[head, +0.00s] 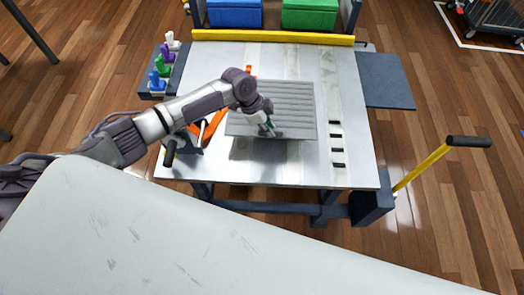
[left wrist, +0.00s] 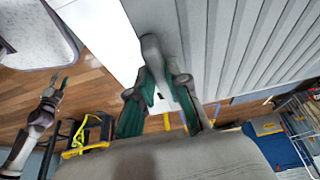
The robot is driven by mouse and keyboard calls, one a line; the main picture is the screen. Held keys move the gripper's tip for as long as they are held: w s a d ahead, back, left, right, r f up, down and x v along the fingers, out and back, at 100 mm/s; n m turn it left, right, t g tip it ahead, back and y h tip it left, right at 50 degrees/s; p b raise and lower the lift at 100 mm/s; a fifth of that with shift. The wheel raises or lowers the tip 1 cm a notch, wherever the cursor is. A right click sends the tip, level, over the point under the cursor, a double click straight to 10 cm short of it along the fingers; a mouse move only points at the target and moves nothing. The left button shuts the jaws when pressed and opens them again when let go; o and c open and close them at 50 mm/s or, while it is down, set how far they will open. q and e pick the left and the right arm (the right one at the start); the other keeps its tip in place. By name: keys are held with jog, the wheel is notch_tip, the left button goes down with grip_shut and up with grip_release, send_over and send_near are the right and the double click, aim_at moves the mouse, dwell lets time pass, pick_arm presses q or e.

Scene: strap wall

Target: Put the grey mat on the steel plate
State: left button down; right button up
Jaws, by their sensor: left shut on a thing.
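The grey mat (head: 293,100) is a ribbed rectangular sheet with a plain border, over the middle of the pale steel plate (head: 225,65) that tops the bench. A dark shadow lies beyond its near edge, so it seems to be held a little above the plate. My left gripper (head: 271,127) is at the mat's near edge, shut on it. In the left wrist view the mat (left wrist: 245,45) fills the upper right, beside the left gripper's green-padded fingers (left wrist: 160,100).
A yellow bar (head: 270,37) runs along the plate's far edge, with a blue bin (head: 235,13) and a green bin (head: 309,13) behind. A rack of coloured-handled tools (head: 160,72) stands left. Orange-handled tools (head: 214,124) lie near the mat. A yellow lever (head: 422,166) sticks out right.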

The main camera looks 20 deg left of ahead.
pick_arm(q)
jog(key=s+f, duration=0.1)
jog(key=s, duration=0.1)
jog(key=s+d+f, duration=0.1)
jog(key=s, duration=0.2)
jog(key=s+f, duration=0.2)
jog(key=shift+s+d+f+p, duration=0.1)
jog(key=shift+s+d+p, duration=0.1)
jog(key=shift+d+p, duration=0.15)
jog(key=shift+s+d+f, duration=0.15)
jog(key=shift+s+f, duration=0.45)
jog(key=shift+f, duration=0.05)
notch_tip(320, 180, down, 4)
jog(key=b, duration=0.4)
jog(key=shift+r, duration=0.25)
pick_arm(e)
jog(key=d+f, duration=0.1)
jog(key=s+f, duration=0.1)
jog(key=shift+d+f, duration=0.3)
jog(key=shift+d, duration=0.05)
pick_arm(q)
jog(key=c, duration=1.1)
grip_release()
jog(key=shift+c, duration=0.2)
jog(key=shift+r, duration=0.1)
